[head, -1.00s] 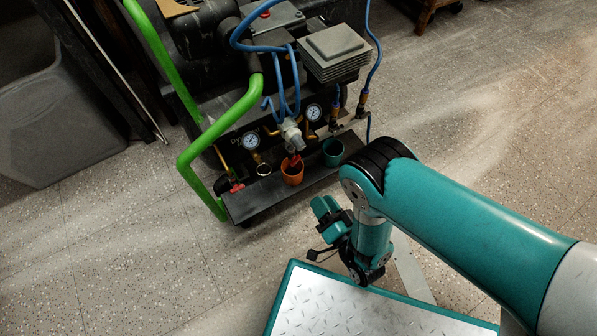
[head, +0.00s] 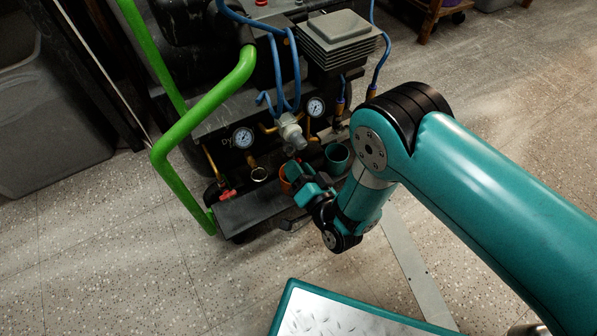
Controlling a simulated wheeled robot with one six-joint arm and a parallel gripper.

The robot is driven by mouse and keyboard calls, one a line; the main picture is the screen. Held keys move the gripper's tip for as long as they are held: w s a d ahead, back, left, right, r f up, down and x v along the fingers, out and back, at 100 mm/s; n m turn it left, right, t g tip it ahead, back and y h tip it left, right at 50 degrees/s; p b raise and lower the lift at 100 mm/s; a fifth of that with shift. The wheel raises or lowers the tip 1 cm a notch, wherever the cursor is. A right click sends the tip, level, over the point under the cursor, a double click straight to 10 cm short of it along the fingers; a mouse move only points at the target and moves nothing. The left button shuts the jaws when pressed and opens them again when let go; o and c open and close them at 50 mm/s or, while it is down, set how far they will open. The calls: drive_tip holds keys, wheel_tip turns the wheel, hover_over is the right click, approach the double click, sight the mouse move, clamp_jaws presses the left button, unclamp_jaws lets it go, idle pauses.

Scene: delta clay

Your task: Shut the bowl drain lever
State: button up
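The filter regulator (head: 291,131), a grey metal body, hangs at the front of the compressor above a black shelf. The bowl drain lever cannot be made out clearly; a red lever under the regulator in the earlier view is now mostly hidden by my gripper. My gripper (head: 308,184) is at the shelf's right half, in front of an orange cup (head: 285,175) and just below the regulator. Its fingers are too small and overlapped to show whether they are open or whether they touch anything.
A second red handle (head: 227,195) sits at the shelf's left. A teal cup (head: 337,158) stands right of my gripper. Two gauges (head: 243,138) flank the regulator. A green tube frame (head: 185,125) borders the left, and blue hoses (head: 283,75) hang above.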

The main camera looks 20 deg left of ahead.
clamp_jaws()
drive_tip(key=shift+r+m+p, duration=0.1)
drive_tip(key=shift+m+p, duration=3.45)
drive_tip(key=shift+m, duration=0.85)
drive_tip(key=shift+s, duration=0.1)
unclamp_jaws()
